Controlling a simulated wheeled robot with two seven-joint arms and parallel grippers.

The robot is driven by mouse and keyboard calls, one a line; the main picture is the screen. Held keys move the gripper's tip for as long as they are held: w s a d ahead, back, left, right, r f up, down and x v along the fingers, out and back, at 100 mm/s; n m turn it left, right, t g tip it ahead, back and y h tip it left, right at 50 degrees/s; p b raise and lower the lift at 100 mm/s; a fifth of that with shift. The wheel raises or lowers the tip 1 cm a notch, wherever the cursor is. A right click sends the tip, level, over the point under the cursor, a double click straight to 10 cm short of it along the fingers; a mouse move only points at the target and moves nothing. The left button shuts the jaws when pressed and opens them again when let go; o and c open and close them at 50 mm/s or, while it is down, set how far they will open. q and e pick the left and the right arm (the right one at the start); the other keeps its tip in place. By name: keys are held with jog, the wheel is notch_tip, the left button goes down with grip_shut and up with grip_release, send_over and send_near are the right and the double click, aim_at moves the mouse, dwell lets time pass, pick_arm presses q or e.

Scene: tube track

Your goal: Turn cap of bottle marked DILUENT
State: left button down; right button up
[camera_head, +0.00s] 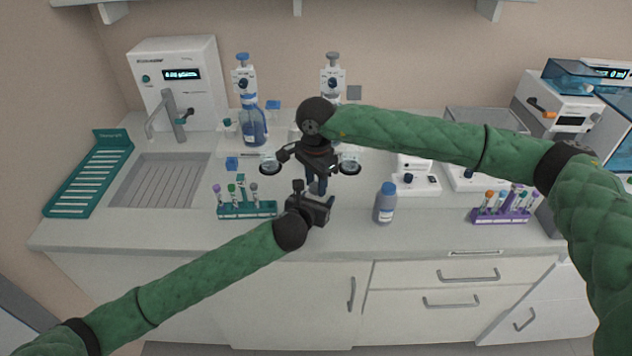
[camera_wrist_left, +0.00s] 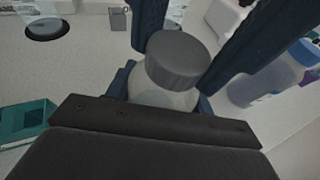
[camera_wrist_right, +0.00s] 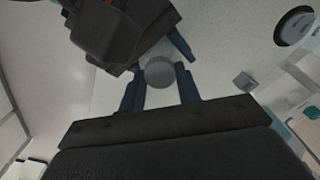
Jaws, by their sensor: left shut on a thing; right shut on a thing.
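A bottle with a ribbed grey cap (camera_wrist_left: 180,60) and a pale translucent body (camera_wrist_left: 160,96) stands between my grippers. My left gripper (camera_head: 318,200) is shut on the bottle's body from the front left. My right gripper (camera_head: 317,184) points down from above and is shut on the cap, with blue fingers on either side of it. The grey cap also shows from above in the right wrist view (camera_wrist_right: 159,72). In the head view the grippers hide most of this bottle. Its label is out of sight, so I cannot read whether it says DILUENT.
A blue-capped bottle (camera_head: 385,204) stands close by on the right. A teal tube rack (camera_head: 247,210) is at left, a purple rack (camera_head: 503,215) at right. Dispenser bottles (camera_head: 252,125) and instruments stand behind. The counter's front edge is close.

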jog(key=m, duration=0.9)
jog(key=o, duration=1.1)
jog(key=shift+c, duration=0.2)
jog(key=shift+r, duration=2.2)
